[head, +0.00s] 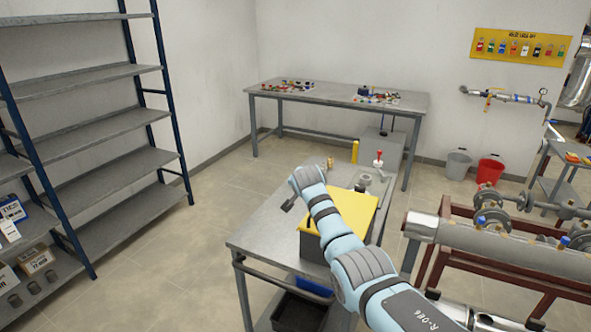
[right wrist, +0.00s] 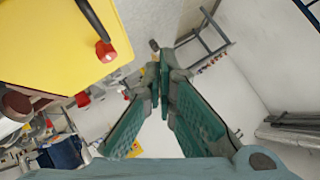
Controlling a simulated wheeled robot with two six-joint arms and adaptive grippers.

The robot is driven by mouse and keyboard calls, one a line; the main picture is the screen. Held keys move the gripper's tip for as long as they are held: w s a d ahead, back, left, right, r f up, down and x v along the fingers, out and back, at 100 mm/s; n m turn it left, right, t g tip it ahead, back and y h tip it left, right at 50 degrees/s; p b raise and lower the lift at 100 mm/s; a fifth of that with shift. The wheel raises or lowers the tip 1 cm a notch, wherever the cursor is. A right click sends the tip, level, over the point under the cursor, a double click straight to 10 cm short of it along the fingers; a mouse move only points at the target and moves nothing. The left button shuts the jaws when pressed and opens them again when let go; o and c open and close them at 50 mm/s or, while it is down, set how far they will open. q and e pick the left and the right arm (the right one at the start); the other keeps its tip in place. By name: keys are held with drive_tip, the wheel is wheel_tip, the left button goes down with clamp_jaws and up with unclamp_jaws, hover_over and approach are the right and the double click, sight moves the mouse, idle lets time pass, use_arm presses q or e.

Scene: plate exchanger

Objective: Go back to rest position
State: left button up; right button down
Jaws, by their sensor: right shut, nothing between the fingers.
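My right arm reaches in from the lower right of the head view, across a grey box with a yellow lid (head: 362,207). My right gripper (head: 287,204) is at the end of this arm, above the left part of the cart top and left of the box. In the right wrist view its two green-padded fingers (right wrist: 160,72) meet at the tips with nothing between them. The yellow lid (right wrist: 50,40) fills the upper left there, with a black handle and a red part at its edge. My left gripper is not in view.
The box stands on a grey cart (head: 262,236). A red-topped white item (head: 378,160) and small fittings lie at its far end. The floor (head: 165,265) between shelving and cart is clear.

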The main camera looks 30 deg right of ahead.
drive_tip(key=s+a+r, duration=0.2)
drive_tip(key=a+r, duration=0.2)
drive_tip(key=s+a+f+n+g+y, duration=0.1)
drive_tip(key=s+a+f+n, duration=0.15)
drive_tip(key=s+f, duration=0.65)
drive_tip(key=s+a+f+n+g+y, duration=0.15)
drive_tip(key=s+f+n, duration=0.25)
drive_tip(key=s+f, duration=0.6)
drive_tip(key=s+a+f+n+g+y, duration=0.1)
drive_tip(key=s+a+f+n, duration=0.15)
drive_tip(key=s, duration=0.75)
drive_tip(key=s+a+f+n+g, duration=0.1)
drive_tip(key=s+a+f+n, duration=0.15)
drive_tip(key=s, duration=0.65)
drive_tip(key=s+a+f+n+g+y, duration=0.1)
drive_tip(key=s+a+f+n+g, duration=0.15)
drive_tip(key=s, duration=0.75)
wheel_tip(320, 180, down, 21)
drive_tip(key=s+d+b, duration=0.2)
drive_tip(key=d, duration=0.1)
drive_tip(key=s+f+g, duration=0.1)
drive_tip(key=s+f, duration=1.1)
drive_tip(key=s, duration=0.1)
drive_tip(key=shift+d+f+b, duration=0.2)
drive_tip(key=shift+f+b, duration=0.1)
drive_tip(key=shift+b, duration=0.05)
